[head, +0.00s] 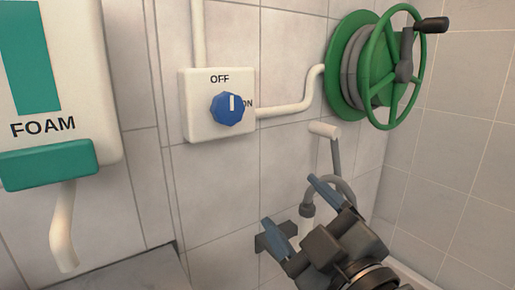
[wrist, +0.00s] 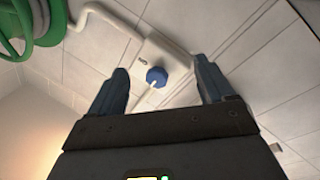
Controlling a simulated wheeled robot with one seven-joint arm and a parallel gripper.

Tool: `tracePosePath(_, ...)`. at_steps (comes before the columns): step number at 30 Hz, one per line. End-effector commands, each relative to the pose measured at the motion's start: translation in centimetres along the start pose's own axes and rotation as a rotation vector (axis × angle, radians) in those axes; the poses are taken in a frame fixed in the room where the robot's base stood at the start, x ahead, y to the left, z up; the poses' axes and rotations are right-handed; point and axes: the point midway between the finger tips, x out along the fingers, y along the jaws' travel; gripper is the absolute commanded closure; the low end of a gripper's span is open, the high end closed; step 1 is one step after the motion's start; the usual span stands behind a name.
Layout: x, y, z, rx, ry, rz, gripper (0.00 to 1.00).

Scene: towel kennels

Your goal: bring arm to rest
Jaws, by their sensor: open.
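My gripper (head: 297,208) is at the lower right of the head view, its two blue-grey fingers spread apart with nothing between them. In the wrist view my gripper (wrist: 165,85) also shows open and empty, with the wall beyond it. A white switch box (head: 205,128) with a blue knob (head: 228,109) is on the tiled wall, above and left of my gripper. The knob's white mark stands upright in the head view, with OFF printed above and ON at its right. In the wrist view the blue knob (wrist: 156,77) appears between the fingers, apart from them.
A green hose reel (head: 383,68) with a black crank handle is at the upper right. A pipe runs to it from the box. A grey spray nozzle (head: 307,210) hangs on the wall behind my gripper. A white FOAM dispenser (head: 85,75) is at the left.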

Motion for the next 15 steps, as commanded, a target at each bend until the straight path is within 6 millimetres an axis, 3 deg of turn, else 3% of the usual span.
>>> tracePosePath(6, -5.8, -2.7, 4.4, 0.245, -0.114, 0.062, 0.19)
tracePosePath(15, -15.8, -5.8, 8.7, 0.489, -0.267, 0.151, 0.19)
